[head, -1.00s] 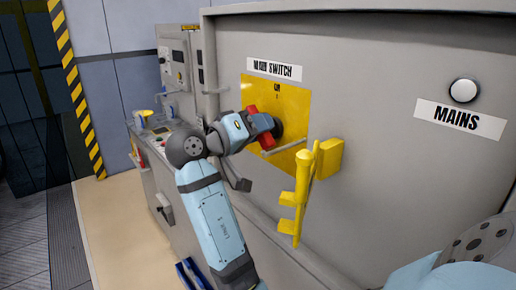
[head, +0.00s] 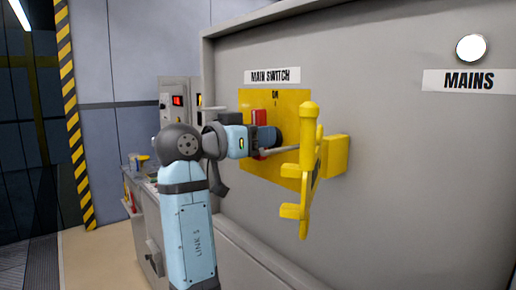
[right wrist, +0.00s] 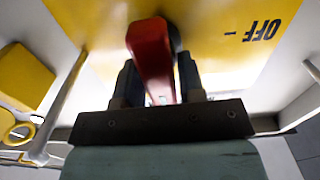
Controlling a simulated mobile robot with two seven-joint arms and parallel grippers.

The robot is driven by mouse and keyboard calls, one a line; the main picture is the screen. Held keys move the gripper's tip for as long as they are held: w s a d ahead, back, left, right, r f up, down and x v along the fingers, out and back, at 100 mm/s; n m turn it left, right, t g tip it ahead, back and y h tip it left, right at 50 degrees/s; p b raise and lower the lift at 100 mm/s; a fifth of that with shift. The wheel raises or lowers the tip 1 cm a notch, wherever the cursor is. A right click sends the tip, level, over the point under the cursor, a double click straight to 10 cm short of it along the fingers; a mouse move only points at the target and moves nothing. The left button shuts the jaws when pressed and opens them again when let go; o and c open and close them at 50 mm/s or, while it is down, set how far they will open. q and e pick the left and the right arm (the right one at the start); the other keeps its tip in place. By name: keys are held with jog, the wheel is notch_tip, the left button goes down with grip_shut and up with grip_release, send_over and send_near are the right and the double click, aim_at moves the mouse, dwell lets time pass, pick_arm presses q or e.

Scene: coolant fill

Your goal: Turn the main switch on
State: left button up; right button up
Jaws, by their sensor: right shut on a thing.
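The main switch has a red handle (head: 258,118) on a yellow plate (head: 290,108) under the MAIN SWITCH label (head: 272,76). The handle stands about upright, below the ON mark. My right gripper (head: 268,140) is at the plate, shut on the handle and hiding its lower part. In the right wrist view the red handle (right wrist: 150,55) lies between the two dark fingers (right wrist: 158,88), with an OFF mark on the plate beside it. The round MAINS lamp (head: 471,47) is bright white. My left gripper is not in view.
A yellow lever-like bracket (head: 308,170) sticks out from the grey cabinet (head: 390,130), close to the right of my gripper. A thin rod runs near the gripper. A smaller panel (head: 178,92) with a red light stands behind on the left. Open floor lies left.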

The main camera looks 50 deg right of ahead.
jog(key=shift+m, duration=0.3)
jog(key=o, duration=0.8)
jog(key=a, duration=0.4)
jog(key=w+a, duration=0.1)
jog(key=a, duration=0.4)
jog(key=a+b, duration=0.1)
jog(key=a, duration=0.3)
jog(key=shift+w+a, duration=0.25)
jog(key=shift+a, duration=0.15)
jog(key=shift+a, duration=0.1)
